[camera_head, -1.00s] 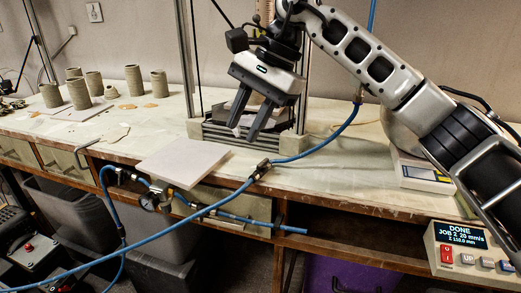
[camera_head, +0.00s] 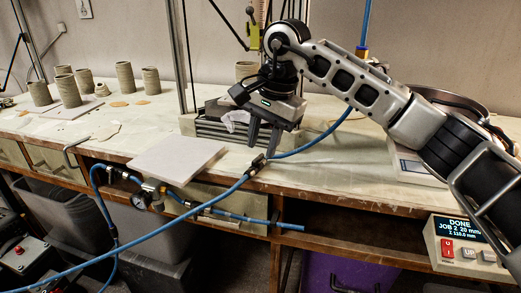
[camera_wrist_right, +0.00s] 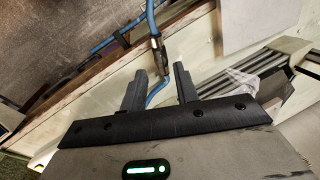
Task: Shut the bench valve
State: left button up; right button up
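The bench valve (camera_head: 258,163) is a small dark fitting in the blue hose at the bench's front edge. It also shows in the right wrist view (camera_wrist_right: 157,52), just beyond the fingertips. Its handle is too small to make out clearly. My right gripper (camera_head: 262,147) points down above and just behind the valve, apart from it. In the right wrist view its two fingers (camera_wrist_right: 159,76) are spread with nothing between them but a stretch of hose beyond. My left gripper is not in view.
A pale square board (camera_head: 177,159) lies left of the valve, overhanging the edge. A slotted metal base (camera_head: 215,130) stands behind the gripper. The blue hose (camera_head: 305,144) runs past on the right. Clay cylinders (camera_head: 68,90) stand at the far left.

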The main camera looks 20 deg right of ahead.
aim_at(258, 160)
jog(key=shift+x, duration=1.25)
jog(key=shift+a, duration=0.1)
grip_shut()
